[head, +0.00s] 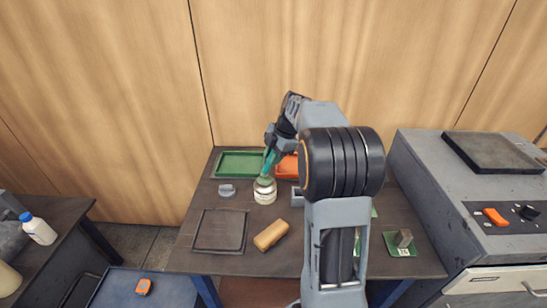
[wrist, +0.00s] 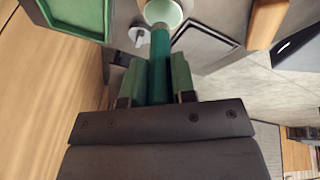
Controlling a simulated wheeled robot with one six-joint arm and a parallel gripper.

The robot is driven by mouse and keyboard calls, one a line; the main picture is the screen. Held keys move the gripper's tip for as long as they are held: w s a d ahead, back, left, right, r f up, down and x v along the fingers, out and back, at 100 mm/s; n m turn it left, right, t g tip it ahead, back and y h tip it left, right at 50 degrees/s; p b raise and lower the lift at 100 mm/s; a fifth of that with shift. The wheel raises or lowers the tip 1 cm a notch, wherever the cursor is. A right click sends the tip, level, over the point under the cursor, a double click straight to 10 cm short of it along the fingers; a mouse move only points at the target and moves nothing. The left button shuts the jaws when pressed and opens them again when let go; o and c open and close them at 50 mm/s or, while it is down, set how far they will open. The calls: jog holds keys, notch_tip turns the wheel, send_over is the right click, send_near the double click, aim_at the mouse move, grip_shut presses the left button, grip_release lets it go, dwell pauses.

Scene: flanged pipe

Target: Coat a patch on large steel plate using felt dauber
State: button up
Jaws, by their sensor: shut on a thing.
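My gripper (head: 271,151) is shut on the felt dauber (head: 268,165), a teal-green stick. In the wrist view the dauber's handle (wrist: 160,65) sits between the green finger pads of my gripper (wrist: 157,80). The dauber points down at a glass jar (head: 265,193) with pale contents; its tip is at the jar's mouth, and I cannot tell how deep it is. The jar also shows in the wrist view (wrist: 163,12). A dark, flat, square plate (head: 220,231) lies at the table's front left, also in the wrist view (wrist: 207,45); it looks like the large steel plate.
A green tray (head: 240,153) and an orange tray (head: 287,167) stand behind the jar. A small grey part (head: 227,190) and a tan block (head: 271,235) are nearby. A grey cabinet with a dark slab (head: 493,152) stands right. My arm hides part of the table.

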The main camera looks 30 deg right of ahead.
jog(key=shift+r+p, duration=1.45)
jog(key=shift+r, duration=1.15)
jog(key=shift+f, duration=0.1)
